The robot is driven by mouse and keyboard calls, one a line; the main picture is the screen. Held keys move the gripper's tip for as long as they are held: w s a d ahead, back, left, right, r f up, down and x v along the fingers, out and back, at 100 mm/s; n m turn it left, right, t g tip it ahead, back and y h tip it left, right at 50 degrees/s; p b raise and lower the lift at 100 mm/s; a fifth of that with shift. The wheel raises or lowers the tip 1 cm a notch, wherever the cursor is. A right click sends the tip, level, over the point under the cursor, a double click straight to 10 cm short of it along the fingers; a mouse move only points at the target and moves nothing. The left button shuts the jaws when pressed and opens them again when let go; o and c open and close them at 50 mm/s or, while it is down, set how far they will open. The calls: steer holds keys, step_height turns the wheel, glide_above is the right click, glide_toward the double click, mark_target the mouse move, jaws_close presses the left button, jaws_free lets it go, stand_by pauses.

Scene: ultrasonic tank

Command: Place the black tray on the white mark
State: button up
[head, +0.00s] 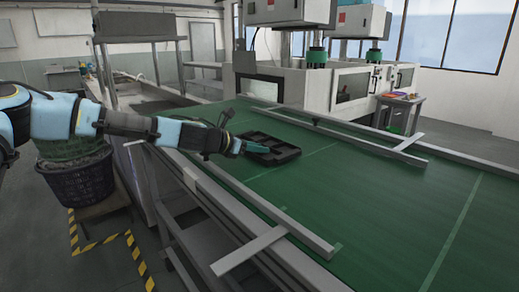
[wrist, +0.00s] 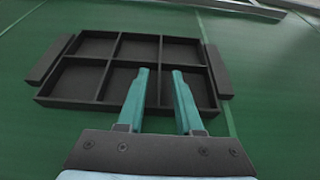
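The black tray (head: 262,138) lies flat on the green belt and has several compartments and a raised block at each side. In the wrist view the tray (wrist: 82,82) fills the upper middle. My gripper (head: 246,147) reaches over its near edge. In the wrist view the two teal fingers of my gripper (wrist: 161,72) are apart, on either side of a divider, with a gap between them; contact cannot be told. A thin pale line (head: 453,232) crosses the belt at right. Another pale line (wrist: 229,115) runs close to the tray's right side.
Metal rails (head: 262,210) edge the green belt (head: 385,200), with a flat metal bar (head: 248,250) jutting out at the near side. White machines (head: 285,75) stand behind. A basket (head: 80,180) stands at left. The belt right of the tray is clear.

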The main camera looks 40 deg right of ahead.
steer(key=b+v, duration=0.1)
steer(key=v, duration=1)
steer(key=shift+a+b, duration=0.1)
steer(key=shift+b, duration=0.3)
